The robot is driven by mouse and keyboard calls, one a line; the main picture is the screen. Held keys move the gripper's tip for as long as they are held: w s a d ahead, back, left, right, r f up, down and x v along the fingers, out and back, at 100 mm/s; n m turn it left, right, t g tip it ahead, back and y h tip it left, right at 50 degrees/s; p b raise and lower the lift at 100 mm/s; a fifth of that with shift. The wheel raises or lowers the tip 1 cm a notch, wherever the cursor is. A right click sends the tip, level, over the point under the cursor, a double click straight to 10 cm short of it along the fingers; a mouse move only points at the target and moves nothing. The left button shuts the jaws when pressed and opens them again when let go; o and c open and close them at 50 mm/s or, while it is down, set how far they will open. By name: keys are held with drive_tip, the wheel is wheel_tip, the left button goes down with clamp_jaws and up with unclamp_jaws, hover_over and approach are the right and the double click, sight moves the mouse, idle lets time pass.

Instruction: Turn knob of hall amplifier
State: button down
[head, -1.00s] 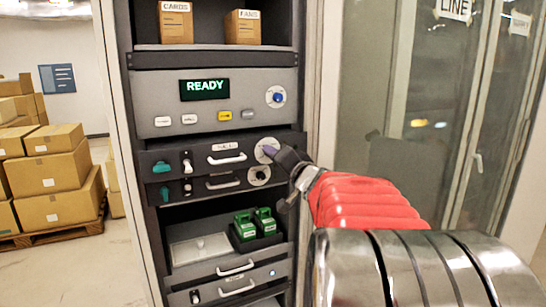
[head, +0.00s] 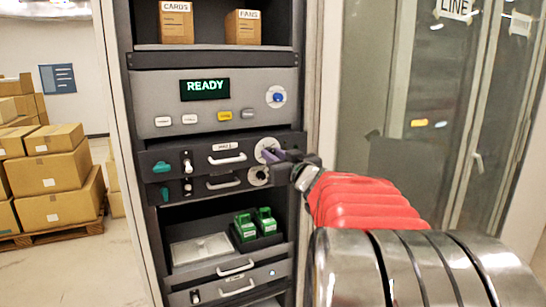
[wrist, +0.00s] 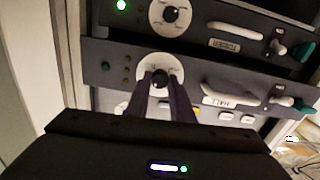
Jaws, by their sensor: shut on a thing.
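The hall amplifier (head: 222,160) is a dark rack panel with a white handle, a teal switch and a round white dial at its right end. In the wrist view its HALL label (wrist: 217,101) shows upside down. The black knob (wrist: 160,79) sits at the centre of the white dial (wrist: 148,66). My gripper (wrist: 160,84) has its two dark fingers on either side of this knob, shut on it. In the head view my gripper (head: 274,155) reaches the dial from the right and partly hides it.
A similar panel with its own dial (head: 258,175) lies directly below. Above is a grey unit with a READY display (head: 205,89) and a blue knob (head: 278,97). Green devices (head: 245,229) stand on a lower shelf. The rack's right post is close to my arm.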

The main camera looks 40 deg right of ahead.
drive_tip(key=n, duration=3.5)
drive_tip(key=shift+f, duration=0.35)
drive_tip(key=shift+n, duration=0.4)
drive_tip(key=c, duration=1.9)
unclamp_jaws()
drive_tip(key=o, duration=0.3)
drive_tip(key=shift+r, duration=0.25)
